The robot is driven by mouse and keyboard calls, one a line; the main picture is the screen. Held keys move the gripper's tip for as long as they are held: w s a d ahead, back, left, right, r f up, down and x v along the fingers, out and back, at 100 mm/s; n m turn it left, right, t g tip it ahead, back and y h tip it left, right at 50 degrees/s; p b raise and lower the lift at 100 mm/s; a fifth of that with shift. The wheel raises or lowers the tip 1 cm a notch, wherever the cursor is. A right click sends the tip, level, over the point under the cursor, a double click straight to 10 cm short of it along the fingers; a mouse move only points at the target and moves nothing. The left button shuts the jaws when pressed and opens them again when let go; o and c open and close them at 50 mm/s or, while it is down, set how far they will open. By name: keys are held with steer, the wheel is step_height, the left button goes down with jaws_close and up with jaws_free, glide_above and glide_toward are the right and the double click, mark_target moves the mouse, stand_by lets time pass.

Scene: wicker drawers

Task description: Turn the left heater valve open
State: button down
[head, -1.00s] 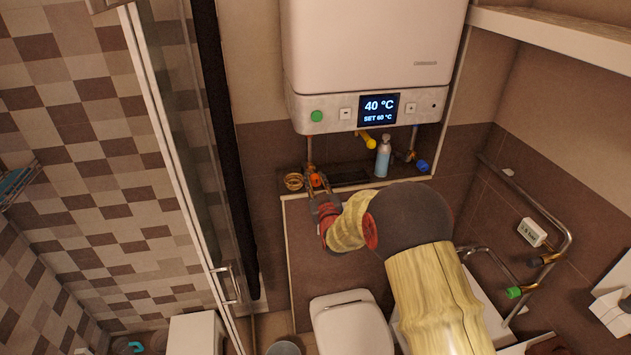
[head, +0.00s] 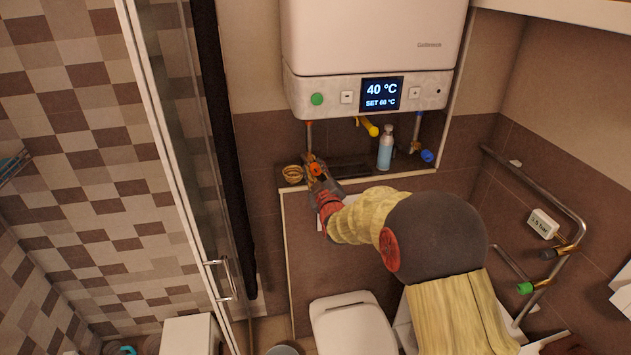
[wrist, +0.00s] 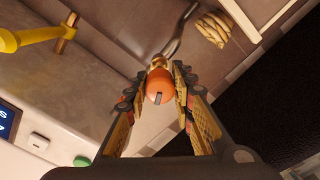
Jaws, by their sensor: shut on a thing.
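The left heater valve is an orange knob (head: 317,170) on the pipe below the heater's left side. In the wrist view the orange knob (wrist: 159,87) sits between my fingertips, with a dark slot or mark on its face. My gripper (head: 316,173) is shut on it, one finger on each side; it also shows in the wrist view (wrist: 165,90). The fingers hide part of the valve body in the head view. The white heater (head: 372,40) above shows 40 °C and SET 60 °C.
A yellow valve (head: 368,127), a blue-white bottle (head: 386,149) and a blue knob (head: 427,156) are right of my gripper. The toilet (head: 350,322) is below; a glass shower door (head: 190,140) is left.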

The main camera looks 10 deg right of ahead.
steer(key=n+b, duration=0.4)
steer(key=b, duration=0.1)
steer(key=n+b, duration=0.2)
steer(key=shift+f, duration=0.25)
steer(key=n+b, duration=0.5)
steer(key=n, duration=0.1)
steer(key=shift+r, duration=0.1)
steer(key=shift+n, duration=0.3)
steer(key=c, duration=1.5)
jaws_free()
steer(key=shift+r, duration=0.1)
steer(key=s, duration=1.2)
